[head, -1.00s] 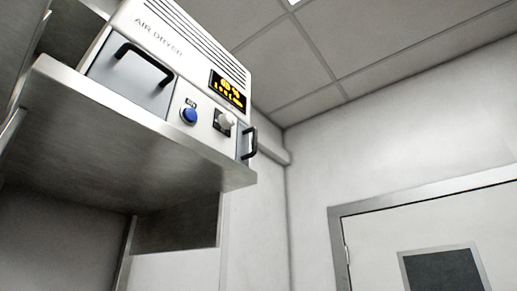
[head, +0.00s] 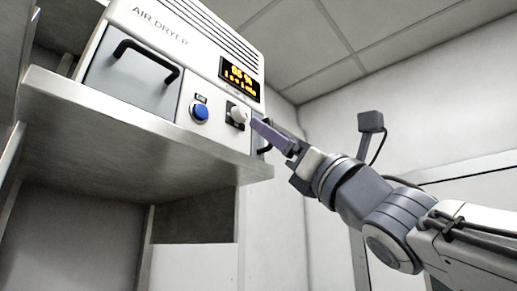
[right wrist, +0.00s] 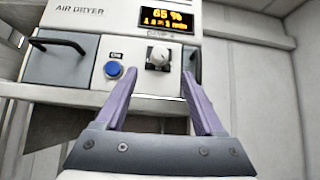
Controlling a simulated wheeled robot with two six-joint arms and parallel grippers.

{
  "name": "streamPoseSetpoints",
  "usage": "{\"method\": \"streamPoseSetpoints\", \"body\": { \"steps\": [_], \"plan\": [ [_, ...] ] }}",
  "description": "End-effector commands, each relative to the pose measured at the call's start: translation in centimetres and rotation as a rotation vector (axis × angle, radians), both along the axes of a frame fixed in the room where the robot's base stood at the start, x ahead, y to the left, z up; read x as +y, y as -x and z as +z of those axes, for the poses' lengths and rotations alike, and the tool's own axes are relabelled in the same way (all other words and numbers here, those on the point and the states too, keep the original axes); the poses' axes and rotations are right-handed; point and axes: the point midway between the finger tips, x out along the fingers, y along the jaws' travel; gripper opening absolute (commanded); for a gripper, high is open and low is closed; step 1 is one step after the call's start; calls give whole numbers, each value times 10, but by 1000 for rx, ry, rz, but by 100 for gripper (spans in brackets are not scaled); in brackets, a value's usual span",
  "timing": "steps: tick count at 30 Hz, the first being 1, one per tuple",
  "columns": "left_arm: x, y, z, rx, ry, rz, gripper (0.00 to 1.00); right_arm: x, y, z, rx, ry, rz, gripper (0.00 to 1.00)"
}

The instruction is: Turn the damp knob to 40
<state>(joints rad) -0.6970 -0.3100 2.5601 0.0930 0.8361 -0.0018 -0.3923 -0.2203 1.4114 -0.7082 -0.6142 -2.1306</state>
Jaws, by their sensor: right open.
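The white knob (head: 239,114) sits on a dark plate on the front of the white air dryer (head: 185,20). My left gripper is not in view.
A blue button (head: 200,111) lies left of the knob. A dark-handled door (head: 135,75) is further left. Another dark handle (head: 266,140) sits right of the knob, partly hidden by my gripper. The dryer stands on a metal shelf (head: 100,125).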

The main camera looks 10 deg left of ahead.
Motion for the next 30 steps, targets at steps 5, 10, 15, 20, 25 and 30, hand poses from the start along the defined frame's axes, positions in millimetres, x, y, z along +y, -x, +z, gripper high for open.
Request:
{"method": "streamPoseSetpoints", "body": {
  "steps": [5, 10, 15, 20, 25, 30],
  "plan": [
    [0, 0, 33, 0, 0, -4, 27, 19, -14, 30, 6, 0, 5, 70],
    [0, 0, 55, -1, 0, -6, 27, 36, -26, 49, 8, 0, 3, 70],
    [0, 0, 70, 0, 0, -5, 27, 46, -34, 60, 8, 0, 2, 70],
    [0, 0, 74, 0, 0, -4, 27, 51, -38, 64, 7, -1, 2, 70],
    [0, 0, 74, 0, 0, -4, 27, 52, -38, 63, 6, -1, 1, 70],
    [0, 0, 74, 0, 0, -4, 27, 52, -38, 63, 7, -1, 2, 55]
  ]
}}
